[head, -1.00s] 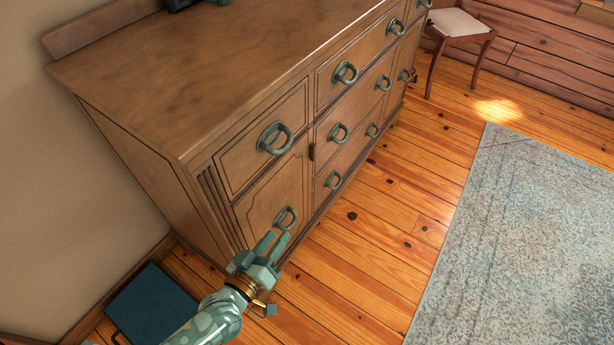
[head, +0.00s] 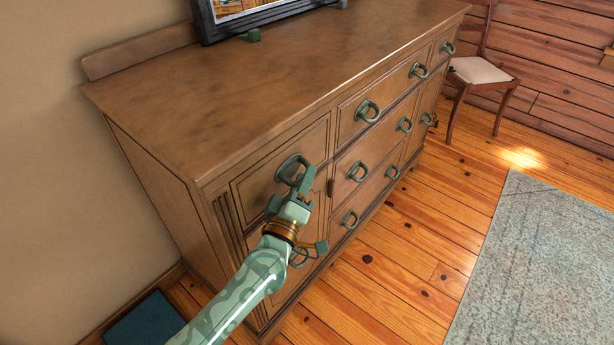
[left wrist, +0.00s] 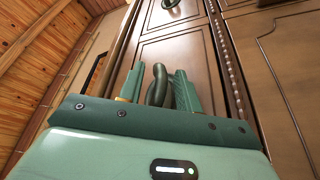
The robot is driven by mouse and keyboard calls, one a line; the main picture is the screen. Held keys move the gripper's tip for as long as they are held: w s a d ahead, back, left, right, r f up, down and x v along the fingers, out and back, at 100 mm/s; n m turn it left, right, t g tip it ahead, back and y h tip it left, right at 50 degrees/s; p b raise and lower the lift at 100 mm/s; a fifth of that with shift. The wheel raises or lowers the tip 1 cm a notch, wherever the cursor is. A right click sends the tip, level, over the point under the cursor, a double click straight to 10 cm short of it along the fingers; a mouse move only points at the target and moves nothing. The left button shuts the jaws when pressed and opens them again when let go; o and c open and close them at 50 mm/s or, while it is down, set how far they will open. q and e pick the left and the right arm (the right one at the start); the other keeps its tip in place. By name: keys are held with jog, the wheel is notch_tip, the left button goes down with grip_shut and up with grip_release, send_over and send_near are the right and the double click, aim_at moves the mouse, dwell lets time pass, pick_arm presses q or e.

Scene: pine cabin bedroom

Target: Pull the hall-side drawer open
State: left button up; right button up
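The wooden dresser (head: 260,90) stands against the wall. Its top-left drawer (head: 255,190) is closed, its front flush with the dresser. That drawer's green ring handle (head: 287,170) is partly hidden by my left gripper (head: 300,182). In the left wrist view my left gripper (left wrist: 160,90) has its fingers apart, one on each side of a dark ring handle (left wrist: 157,75). A narrow gap shows at the right finger; contact at the left finger is hard to tell. My right gripper is in neither view.
Several other drawers with ring handles (head: 368,111) line the dresser front, all shut. A dark-framed mirror (head: 262,14) stands on top. A blue box-like object (head: 145,322) lies on the floor at lower left. Wooden floor (head: 390,270), a rug (head: 540,270) and a chair (head: 480,72) are to the right.

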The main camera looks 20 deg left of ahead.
pick_arm(q)
jog(key=shift+w, duration=0.55)
jog(key=shift+w+r, duration=0.2)
jog(key=shift+w, duration=0.1)
grip_shut()
jog(key=shift+s+d, duration=0.1)
jog(key=shift+d, duration=0.05)
